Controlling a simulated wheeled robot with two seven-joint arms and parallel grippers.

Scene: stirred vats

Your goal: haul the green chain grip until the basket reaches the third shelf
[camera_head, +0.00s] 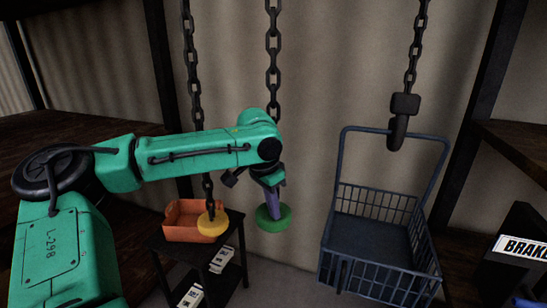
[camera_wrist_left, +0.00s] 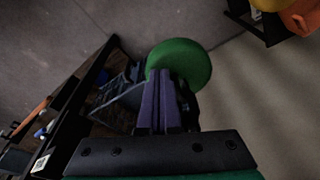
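The green chain grip (camera_head: 273,218) is a round green disc at the lower end of the middle chain (camera_head: 273,60). It also shows in the left wrist view (camera_wrist_left: 182,62), just beyond my fingertips. My left gripper (camera_head: 274,203) points down at it, its purple fingers (camera_wrist_left: 160,102) close together at the grip; they look shut on it, though the contact is partly hidden. My arm covers the lower chain. The blue wire basket (camera_head: 372,244) hangs upright on the right from a dark hook (camera_head: 398,130) and chain. My right gripper is out of view.
A yellow chain grip (camera_head: 212,224) hangs on another chain at left, in front of an orange bin (camera_head: 180,226) on a small black stand. Dark shelves stand at both sides. A dark box labelled "BRAKE" (camera_head: 520,247) is at lower right.

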